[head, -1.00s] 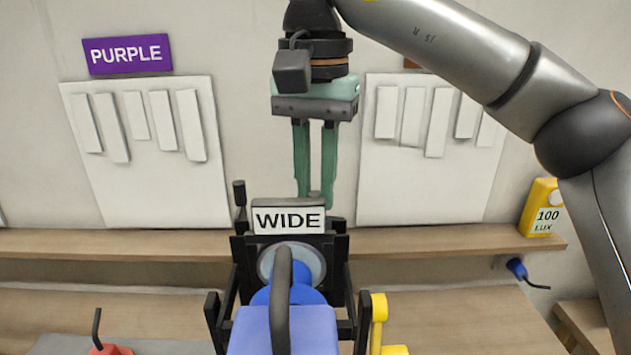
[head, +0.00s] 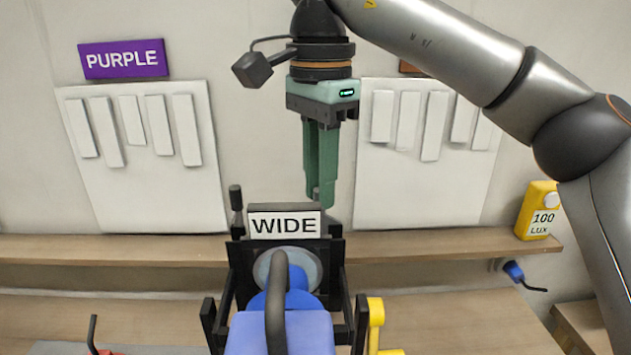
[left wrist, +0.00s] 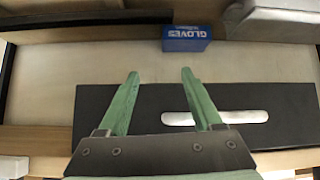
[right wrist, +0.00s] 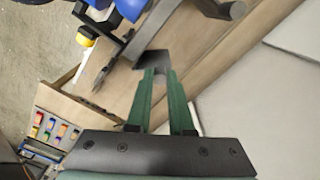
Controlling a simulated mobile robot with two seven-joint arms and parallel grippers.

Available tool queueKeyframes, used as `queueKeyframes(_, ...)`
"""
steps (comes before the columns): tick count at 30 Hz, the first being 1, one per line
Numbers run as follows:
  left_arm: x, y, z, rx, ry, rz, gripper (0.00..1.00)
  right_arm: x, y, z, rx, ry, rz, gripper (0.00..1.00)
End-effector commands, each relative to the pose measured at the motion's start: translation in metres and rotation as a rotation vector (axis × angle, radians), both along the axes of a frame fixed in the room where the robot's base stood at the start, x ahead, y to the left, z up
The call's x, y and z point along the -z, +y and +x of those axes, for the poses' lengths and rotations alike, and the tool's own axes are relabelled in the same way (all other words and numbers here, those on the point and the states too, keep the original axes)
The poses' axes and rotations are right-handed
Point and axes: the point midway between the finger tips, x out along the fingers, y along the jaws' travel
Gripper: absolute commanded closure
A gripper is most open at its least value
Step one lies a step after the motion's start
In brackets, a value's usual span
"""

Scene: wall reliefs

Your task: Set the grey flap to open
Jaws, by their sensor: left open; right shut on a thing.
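A lamp-like device with a blue body (head: 280,332) and black side frames stands in front of me in the head view. A dark grey flap (head: 284,208) stands upright at its top, with a white "WIDE" label on its front. My right gripper (head: 323,200) points down at the flap's right end, its fingertips partly behind it. In the right wrist view the right gripper (right wrist: 157,72) is shut on a dark plate, which looks like the grey flap (right wrist: 152,60). My left gripper (left wrist: 160,75) is open and empty, and shows only in the left wrist view.
White relief panels (head: 205,208) hang on the wall, behind a wooden shelf (head: 120,248). A yellow lux meter (head: 539,210) stands on the shelf at right. The left wrist view shows a dark slotted board (left wrist: 285,125) and a blue gloves box (left wrist: 187,38).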

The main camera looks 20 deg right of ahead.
Motion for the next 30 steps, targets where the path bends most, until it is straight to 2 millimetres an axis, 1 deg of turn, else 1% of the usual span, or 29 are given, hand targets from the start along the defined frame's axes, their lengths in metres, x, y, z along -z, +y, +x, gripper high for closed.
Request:
queueKeyframes(9, 0.000, 0.000, 0.000, 0.000, 0.000, 0.000, 0.33, -0.001, -0.011, 0.004, 0.302, -0.003, 0.002, 1.00)
queueKeyframes(18, 0.000, 0.000, 0.000, 0.000, 0.001, 0.000, 0.33, -0.001, -0.019, 0.004, 0.551, -0.003, 0.002, 1.00)
queueKeyframes(24, 0.000, 0.000, 0.000, 0.000, 0.001, 0.000, 0.33, -0.001, -0.023, 0.003, 0.670, -0.003, 0.002, 1.00)
queueKeyframes(30, 0.000, 0.000, 0.000, 0.000, 0.001, 0.000, 0.33, -0.001, -0.026, 0.003, 0.738, -0.003, 0.002, 1.00)
